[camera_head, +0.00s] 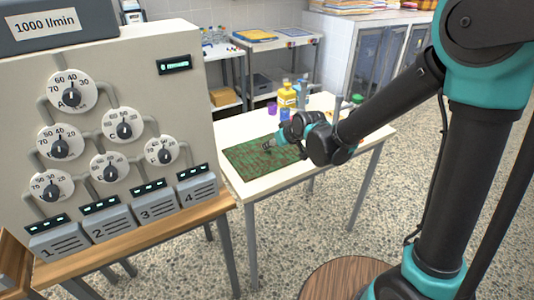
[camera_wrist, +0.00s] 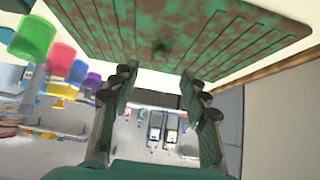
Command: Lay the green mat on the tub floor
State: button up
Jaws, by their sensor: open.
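The green mat (camera_head: 246,157), mottled with reddish-brown patches, lies flat on a white table in the head view. In the wrist view the mat (camera_wrist: 215,30) fills the top and shows a small green knob (camera_wrist: 161,50) on its face. My gripper (camera_head: 268,147) is over the mat near its middle. In the wrist view my gripper (camera_wrist: 160,78) is open, with its two fingers apart on either side of the knob and nothing between them. I cannot pick out a tub in either view.
The white table (camera_head: 240,187) also bears a yellow bottle (camera_head: 287,96), a purple cup (camera_head: 272,108) and a blue cup (camera_head: 284,114) behind the mat. A panel of dials (camera_head: 105,100) on a wooden bench stands close to the left. Speckled floor lies open in front and right.

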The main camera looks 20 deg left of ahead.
jog(key=shift+x, duration=2.95)
jog(key=shift+f, duration=0.1)
grip_shut()
